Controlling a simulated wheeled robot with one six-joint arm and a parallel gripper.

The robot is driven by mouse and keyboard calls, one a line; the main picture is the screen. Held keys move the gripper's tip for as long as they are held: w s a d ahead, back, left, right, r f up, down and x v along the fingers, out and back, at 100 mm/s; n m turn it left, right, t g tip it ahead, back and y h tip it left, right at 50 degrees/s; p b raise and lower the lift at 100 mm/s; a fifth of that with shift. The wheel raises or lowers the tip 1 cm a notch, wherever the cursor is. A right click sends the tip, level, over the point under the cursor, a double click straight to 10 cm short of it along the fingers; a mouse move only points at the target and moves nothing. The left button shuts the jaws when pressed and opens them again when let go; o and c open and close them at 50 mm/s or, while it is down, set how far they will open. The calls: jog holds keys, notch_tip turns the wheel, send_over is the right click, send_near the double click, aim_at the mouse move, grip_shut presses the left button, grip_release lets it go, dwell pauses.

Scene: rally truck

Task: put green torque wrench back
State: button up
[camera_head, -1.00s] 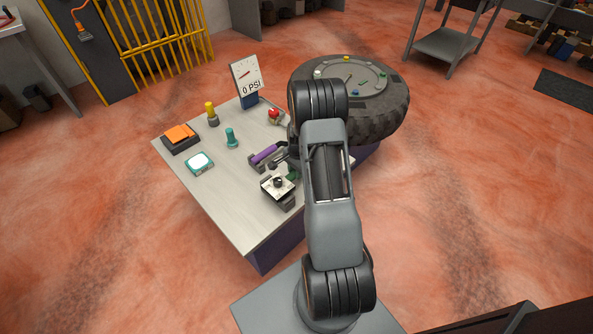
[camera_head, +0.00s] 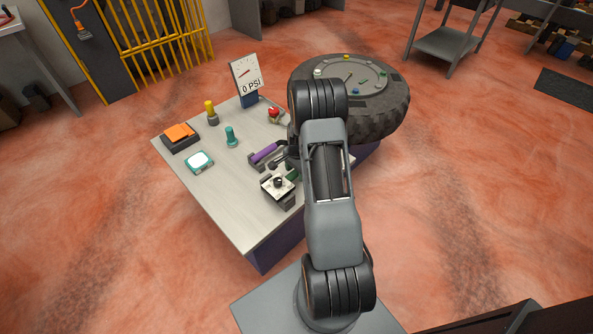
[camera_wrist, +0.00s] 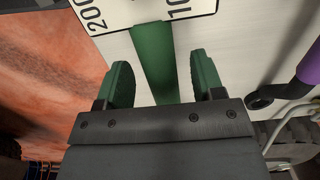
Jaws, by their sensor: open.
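The green torque wrench shows as a flat green bar (camera_wrist: 155,58) in the wrist view, running from under a white numbered plate (camera_wrist: 135,12) down between my fingers. In the head view only a small green part (camera_head: 293,173) shows beside my arm. My gripper (camera_wrist: 163,80) is open, with one green-padded finger on each side of the bar and visible gaps to it. My arm hides most of the gripper in the head view. The numbered plate sits on a dark block (camera_head: 278,193) near the table's right edge. The wrench's far end is hidden.
A purple-handled tool (camera_head: 265,152) lies close by; its purple handle also shows at the right of the wrist view (camera_wrist: 311,66). The table's front (camera_head: 245,225) is clear.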

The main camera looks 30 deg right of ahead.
notch_tip(320, 180, up, 14)
jog(key=p, duration=0.2)
jog(key=shift+d, duration=0.45)
jog(key=shift+w+f, duration=0.1)
jog(key=s+a+r+n+t+p, duration=0.1)
jog(key=s+a+r+n+p, duration=0.4)
jog(key=r, duration=0.5)
jog(key=s+a+r+n+t+p, duration=0.1)
jog(key=s+a+r+n+p, duration=0.4)
jog(key=a+r, duration=0.4)
jog(key=s+a+r+n+t+p, duration=0.1)
jog(key=s+a+r+n+p, duration=0.5)
jog(key=r, duration=0.6)
jog(key=shift+s+a+r+t+h, duration=0.3)
jog(key=shift+s+a+t+h, duration=0.1)
jog(key=shift+s, duration=0.3)
